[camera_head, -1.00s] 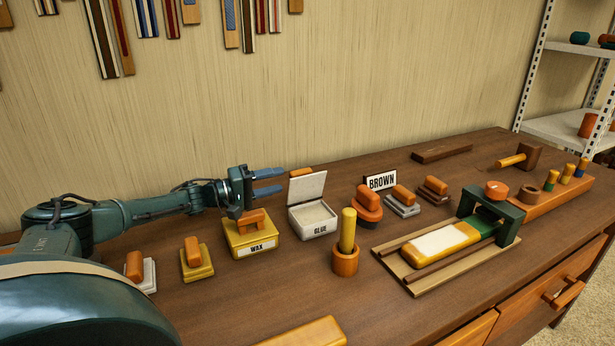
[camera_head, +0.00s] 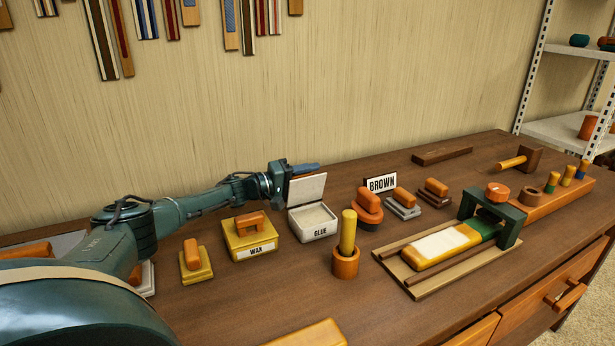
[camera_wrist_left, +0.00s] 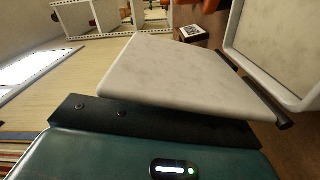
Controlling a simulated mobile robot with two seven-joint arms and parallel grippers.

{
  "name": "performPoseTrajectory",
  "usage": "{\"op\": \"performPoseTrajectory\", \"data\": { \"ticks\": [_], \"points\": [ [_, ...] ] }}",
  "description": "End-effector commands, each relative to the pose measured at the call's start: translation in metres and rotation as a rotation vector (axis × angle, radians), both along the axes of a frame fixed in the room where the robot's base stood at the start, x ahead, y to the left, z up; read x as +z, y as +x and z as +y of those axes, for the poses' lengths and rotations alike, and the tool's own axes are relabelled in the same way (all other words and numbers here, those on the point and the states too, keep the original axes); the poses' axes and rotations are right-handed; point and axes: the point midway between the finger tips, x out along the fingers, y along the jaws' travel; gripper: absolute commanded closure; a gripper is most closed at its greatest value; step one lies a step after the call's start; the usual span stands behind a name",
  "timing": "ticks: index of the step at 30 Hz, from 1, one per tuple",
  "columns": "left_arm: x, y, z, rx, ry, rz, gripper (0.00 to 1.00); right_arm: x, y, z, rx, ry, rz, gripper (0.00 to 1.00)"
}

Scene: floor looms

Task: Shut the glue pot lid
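My left gripper (camera_head: 306,168) is behind the lid. One blue finger shows just above the lid's top edge; the rest is hidden, so its opening cannot be judged. In the left wrist view the pale lid (camera_wrist_left: 185,75) lies close across the gripper's front, and the pot (camera_wrist_left: 285,45) with its dark hinge rod is at the upper right. Touch cannot be told. My right gripper is out of view.
The yellow wax box (camera_head: 243,241) with an orange handle stands left of the pot. An orange cup with a yellow stick (camera_head: 346,263) is in front right. The wall is behind.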

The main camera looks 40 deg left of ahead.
Motion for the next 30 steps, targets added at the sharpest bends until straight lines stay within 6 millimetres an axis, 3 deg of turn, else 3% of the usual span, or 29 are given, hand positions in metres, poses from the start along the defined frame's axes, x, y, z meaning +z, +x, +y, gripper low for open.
{"op": "performPoseTrajectory", "data": {
  "ticks": [14,23,30],
  "points": [
    [0.000,0.000,0.000,0.000,0.000,0.001,1.00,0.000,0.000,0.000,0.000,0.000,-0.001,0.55],
    [0.000,-0.001,0.000,-0.001,0.009,-0.003,1.00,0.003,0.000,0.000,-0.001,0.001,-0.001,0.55],
    [0.005,-0.007,-0.012,-0.002,0.155,-0.077,1.00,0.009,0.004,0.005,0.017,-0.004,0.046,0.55]
  ]
}}
